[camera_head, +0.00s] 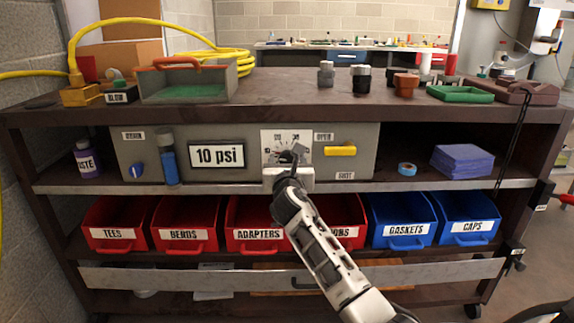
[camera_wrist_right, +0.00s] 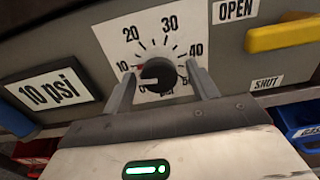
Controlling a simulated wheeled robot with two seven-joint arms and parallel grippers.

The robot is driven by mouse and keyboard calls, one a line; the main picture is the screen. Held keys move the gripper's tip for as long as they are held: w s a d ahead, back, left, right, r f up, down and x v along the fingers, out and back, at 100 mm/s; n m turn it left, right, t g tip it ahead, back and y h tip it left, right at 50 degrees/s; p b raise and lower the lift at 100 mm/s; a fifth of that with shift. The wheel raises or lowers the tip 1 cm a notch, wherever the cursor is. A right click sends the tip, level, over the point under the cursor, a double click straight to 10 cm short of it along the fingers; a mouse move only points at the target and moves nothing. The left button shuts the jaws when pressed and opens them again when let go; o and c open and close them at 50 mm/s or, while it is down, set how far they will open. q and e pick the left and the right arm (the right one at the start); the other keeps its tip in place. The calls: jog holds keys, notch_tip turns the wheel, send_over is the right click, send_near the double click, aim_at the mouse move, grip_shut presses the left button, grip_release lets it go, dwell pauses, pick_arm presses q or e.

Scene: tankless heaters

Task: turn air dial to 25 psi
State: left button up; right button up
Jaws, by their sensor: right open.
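The air dial (camera_wrist_right: 159,74) is a round black knob on a white plate (camera_wrist_right: 178,29) with numbers around it. Its white mark points left, toward the low end of the scale near 10, where a small red mark shows. My right gripper (camera_wrist_right: 161,70) is open, with one finger on each side of the knob. Whether the fingers touch it I cannot tell. In the head view my right gripper (camera_head: 287,163) is in front of the dial plate (camera_head: 282,138) and hides much of the knob. My left gripper is not in view.
A "10 psi" sign (camera_head: 217,156) is left of the dial on the grey panel (camera_head: 365,136). A yellow handle (camera_head: 340,151) is to the right, between OPEN and SHUT labels. A blue knob (camera_head: 136,170) and blue bottle (camera_head: 168,160) are left. Red bins (camera_head: 185,222) sit below.

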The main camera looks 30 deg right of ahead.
jog(key=shift+w+d, duration=0.2)
jog(key=shift+w, duration=0.15)
jog(key=shift+w+d, duration=0.1)
jog(key=shift+w, duration=0.1)
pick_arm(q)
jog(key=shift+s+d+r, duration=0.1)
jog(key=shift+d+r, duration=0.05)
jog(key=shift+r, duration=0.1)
pick_arm(e)
jog(key=c, duration=1)
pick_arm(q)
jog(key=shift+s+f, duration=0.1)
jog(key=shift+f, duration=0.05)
